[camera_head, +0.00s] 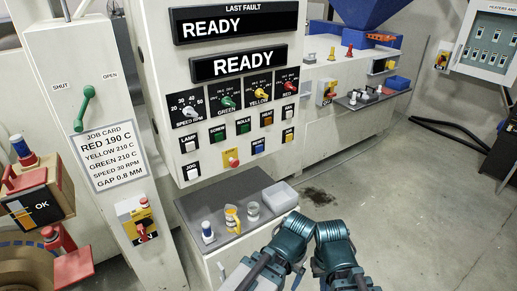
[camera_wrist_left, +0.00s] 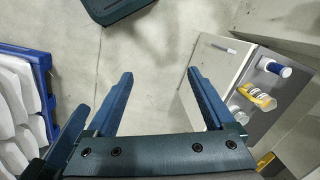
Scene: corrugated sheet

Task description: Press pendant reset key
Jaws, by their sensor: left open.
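The control panel (camera_head: 221,110) stands upright in the middle of the head view. A small blue key (camera_head: 258,146) marked RESET sits in its lower right part, right of the red-and-yellow stop button (camera_head: 231,158). My left gripper (camera_wrist_left: 160,75) is open and empty in the left wrist view, over bare floor, with the panel out of that view. In the head view my two teal arms come in at the bottom, below and right of the panel, clear of the key. My right gripper's fingers do not show.
Concrete floor (camera_head: 420,220) lies free to the right.

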